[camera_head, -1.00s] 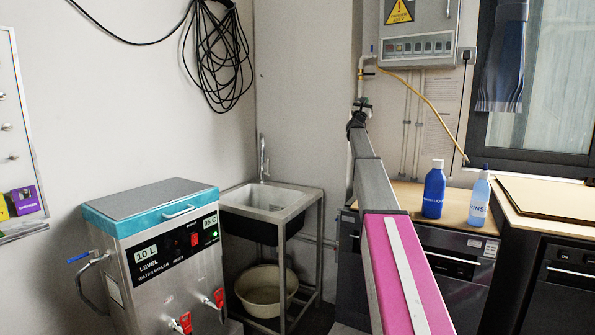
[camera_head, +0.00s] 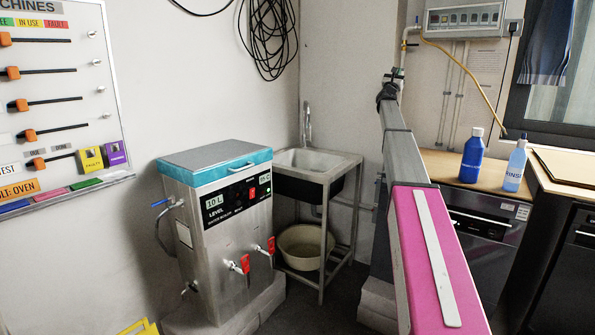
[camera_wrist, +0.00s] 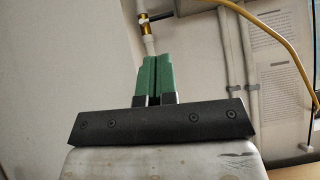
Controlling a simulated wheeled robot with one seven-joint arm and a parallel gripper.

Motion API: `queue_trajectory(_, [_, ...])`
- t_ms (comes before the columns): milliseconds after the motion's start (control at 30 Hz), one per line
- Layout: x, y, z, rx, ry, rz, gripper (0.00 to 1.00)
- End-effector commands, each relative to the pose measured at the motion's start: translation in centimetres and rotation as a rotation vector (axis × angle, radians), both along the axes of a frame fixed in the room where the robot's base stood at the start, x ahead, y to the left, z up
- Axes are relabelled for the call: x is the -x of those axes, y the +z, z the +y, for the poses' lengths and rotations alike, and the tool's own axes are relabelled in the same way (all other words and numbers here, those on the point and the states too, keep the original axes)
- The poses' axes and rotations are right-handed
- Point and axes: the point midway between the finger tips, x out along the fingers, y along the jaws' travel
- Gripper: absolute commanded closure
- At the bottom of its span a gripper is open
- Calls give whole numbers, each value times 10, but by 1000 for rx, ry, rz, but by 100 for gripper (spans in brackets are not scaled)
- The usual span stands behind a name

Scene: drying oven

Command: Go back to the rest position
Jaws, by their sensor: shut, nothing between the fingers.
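My gripper (camera_wrist: 153,78) shows in the wrist view with its two green fingers side by side, shut and empty. In the head view my gripper (camera_head: 397,73) is small at the far end of my outstretched arm, in front of the back wall near the pipes. Its fingers point up and away, towards a brass pipe fitting (camera_wrist: 147,24) in the wrist view; I cannot tell how far off that is. My arm runs from the lower right of the head view, over the floor beside the sink.
A steel water boiler (camera_head: 225,230) with a teal lid stands at left, a sink (camera_head: 315,165) with a basin (camera_head: 304,247) below behind it. A blue bottle (camera_head: 472,157) and a rinse bottle (camera_head: 515,168) stand on the right counter. A machine board (camera_head: 60,110) hangs at left.

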Motion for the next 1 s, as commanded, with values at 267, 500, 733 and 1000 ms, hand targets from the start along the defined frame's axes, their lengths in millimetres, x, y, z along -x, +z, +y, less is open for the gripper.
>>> queue_trajectory(267, [5, -44, 21, 82, -25, 154, 100])
queue_trajectory(500, [13, -103, 49, 209, -52, 357, 100])
queue_trajectory(733, [37, -197, 93, 444, -74, 656, 100])
queue_trajectory(1000, [102, -347, 160, 913, -46, 1077, 100])
